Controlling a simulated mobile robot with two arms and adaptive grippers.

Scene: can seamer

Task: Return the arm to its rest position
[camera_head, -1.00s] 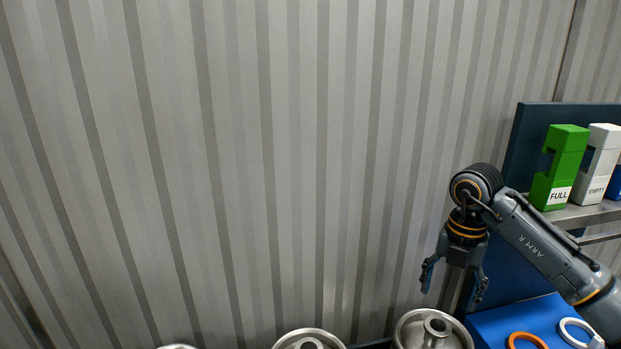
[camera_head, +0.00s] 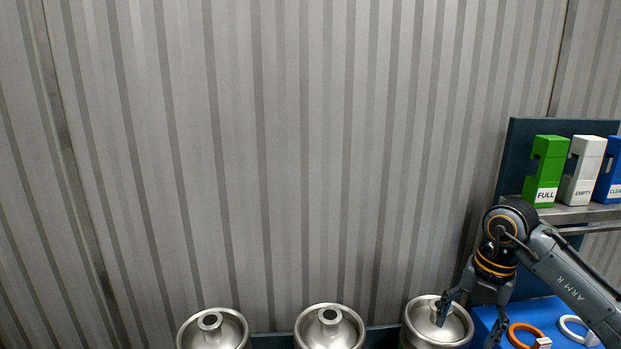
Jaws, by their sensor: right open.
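My right arm comes in from the lower right, with the wrist bent downward. Its gripper (camera_head: 466,325) is open and empty, with the fingers pointing down. In the picture it overlaps the right edge of the rightmost steel keg (camera_head: 420,328) and the left part of the blue surface (camera_head: 545,310); I cannot tell whether it touches either. My left arm and gripper do not show.
Two more steel kegs (camera_head: 213,330) (camera_head: 330,328) stand to the left. An orange ring (camera_head: 515,339) and a white ring (camera_head: 570,332) lie on the blue surface. Green FULL (camera_head: 546,165), white EMPTY (camera_head: 583,165) and blue (camera_head: 610,172) blocks stand on a shelf. A corrugated wall stands behind.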

